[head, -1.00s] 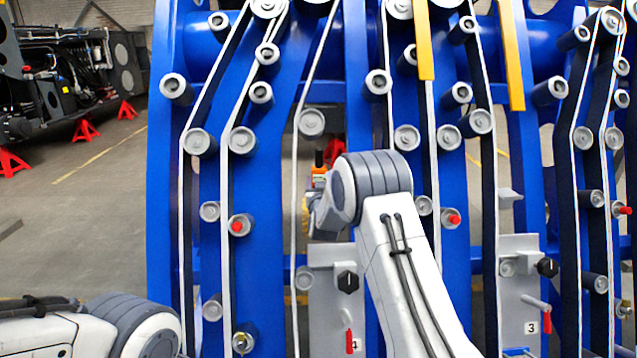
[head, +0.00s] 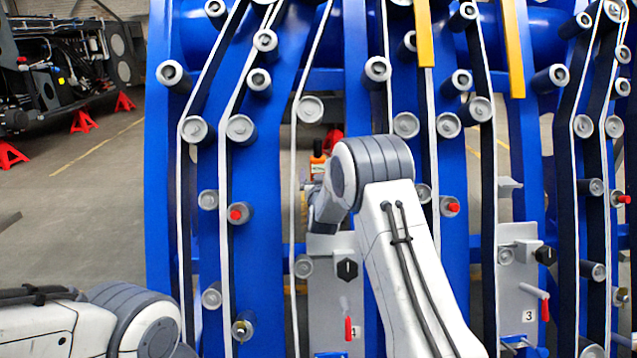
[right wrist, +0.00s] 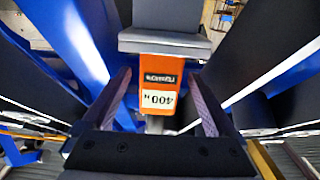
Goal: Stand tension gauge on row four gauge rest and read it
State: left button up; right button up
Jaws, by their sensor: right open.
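The tension gauge is an orange body with a label reading 400 N, upside down in the right wrist view (right wrist: 160,72). In the head view its orange part (head: 317,166) shows just left of my right wrist. My right gripper (right wrist: 160,88) is open, with one finger on each side of the gauge. A grey block (right wrist: 165,42) adjoins the gauge in the wrist view; I cannot tell whether it is the rest. The row four plate (head: 325,290) is below, its number partly hidden by my arm. My left arm shows at lower left, its gripper out of frame.
Blue frame plates with rollers and pale belts (head: 270,190) surround the arm closely. The row three plate (head: 517,275) with a red-tipped lever is at right. Yellow bars (head: 513,50) hang above. Red stands (head: 83,121) are on the open floor at left.

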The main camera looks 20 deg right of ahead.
jog(key=v, duration=0.9)
jog(key=shift+b, duration=0.35)
jog(key=shift+r, duration=0.15)
jog(key=p+x, duration=0.1)
jog(key=x, duration=0.9)
jog(key=shift+w+d, duration=0.1)
jog(key=shift+w, duration=0.1)
jog(key=shift+r+p, duration=0.15)
jog(key=shift+p, duration=0.15)
